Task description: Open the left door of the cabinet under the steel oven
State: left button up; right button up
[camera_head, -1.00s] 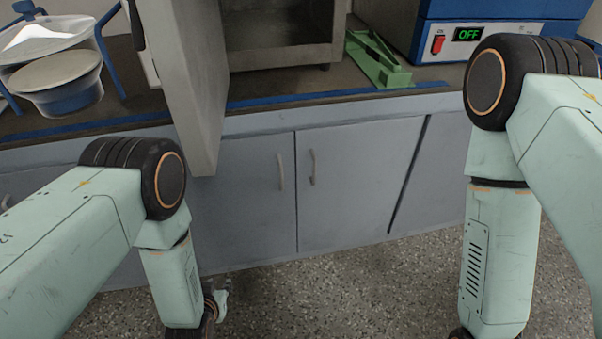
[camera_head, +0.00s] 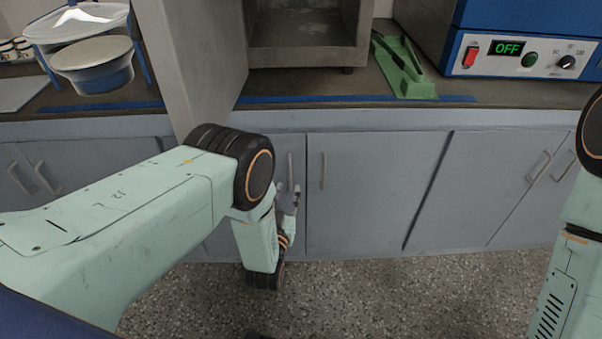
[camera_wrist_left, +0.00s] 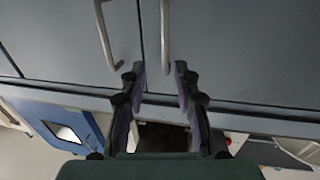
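The steel oven (camera_head: 357,35) stands on the counter with its own grey door swung open. Below it are the cabinet's left door (camera_head: 299,225), partly hidden by my left arm, and right door (camera_head: 370,190); both look shut. The left door's upright handle (camera_head: 291,168) is beside the seam, near the right door's handle (camera_head: 323,172). My left gripper (camera_head: 288,190) is open in front of the left door. In the left wrist view, which looks upside down, the left door's handle (camera_wrist_left: 165,40) lines up between the open fingers (camera_wrist_left: 160,72); contact is unclear. My right gripper is out of view.
The open oven door (camera_head: 200,60) hangs out over the counter edge above my left arm. Bowls (camera_head: 95,75) stand at left. The speckled floor (camera_head: 380,295) is clear.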

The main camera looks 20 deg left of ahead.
aim_at(289, 175)
pick_arm(q)
jog(key=w+b, duration=0.1)
jog(key=w, duration=0.2)
jog(key=w+a+b, duration=0.1)
jog(key=w, duration=0.2)
jog(key=shift+w+a+f, duration=0.1)
jog(key=shift+w+a, duration=0.05)
jog(key=shift+w+a+b, duration=0.15)
jog(key=shift+w+b, duration=0.25)
jog(key=shift+w, duration=0.25)
jog(key=shift+c, duration=0.4)
grip_shut()
